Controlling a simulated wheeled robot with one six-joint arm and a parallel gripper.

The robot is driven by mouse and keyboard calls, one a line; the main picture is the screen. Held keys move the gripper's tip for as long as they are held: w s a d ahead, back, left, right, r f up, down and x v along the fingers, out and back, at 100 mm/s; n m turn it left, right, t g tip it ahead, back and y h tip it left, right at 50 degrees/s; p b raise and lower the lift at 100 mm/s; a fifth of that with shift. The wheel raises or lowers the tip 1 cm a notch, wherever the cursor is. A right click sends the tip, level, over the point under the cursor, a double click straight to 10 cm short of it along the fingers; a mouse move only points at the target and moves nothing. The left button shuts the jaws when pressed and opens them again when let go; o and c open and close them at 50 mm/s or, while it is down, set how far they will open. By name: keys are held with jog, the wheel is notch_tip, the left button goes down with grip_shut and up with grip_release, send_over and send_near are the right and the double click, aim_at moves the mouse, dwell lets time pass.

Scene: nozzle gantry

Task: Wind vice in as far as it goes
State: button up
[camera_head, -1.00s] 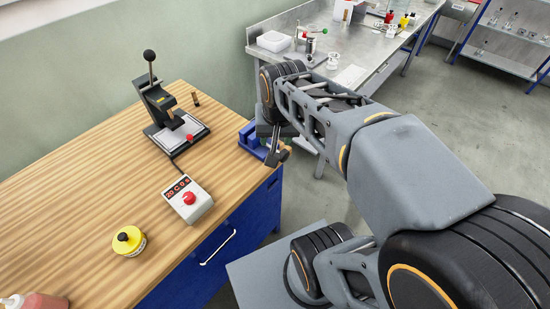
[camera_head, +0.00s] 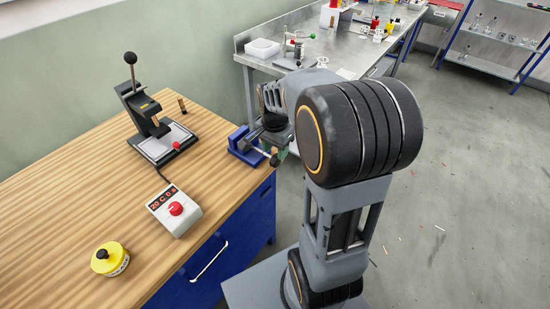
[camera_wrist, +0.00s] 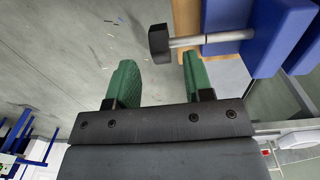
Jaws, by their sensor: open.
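The blue vice (camera_head: 245,146) is at the far right corner of the wooden bench, partly behind my arm in the head view. In the wrist view its blue body (camera_wrist: 268,35) is at the upper right. A grey screw rod (camera_wrist: 212,39) runs from it to a black handle (camera_wrist: 158,43). My gripper (camera_wrist: 158,82) is open, with two green fingers apart and nothing held. In the head view the fingers are mostly hidden.
The wooden bench (camera_head: 75,195) holds a black lever press (camera_head: 150,115), a white control box with a red button (camera_head: 174,209) and a yellow pot (camera_head: 110,259). A steel table (camera_head: 300,52) with lab items stands behind. Open floor lies to the right.

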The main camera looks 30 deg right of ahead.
aim_at(276, 157)
jog(key=shift+f, duration=2.05)
jog(key=shift+c, duration=0.2)
grip_shut()
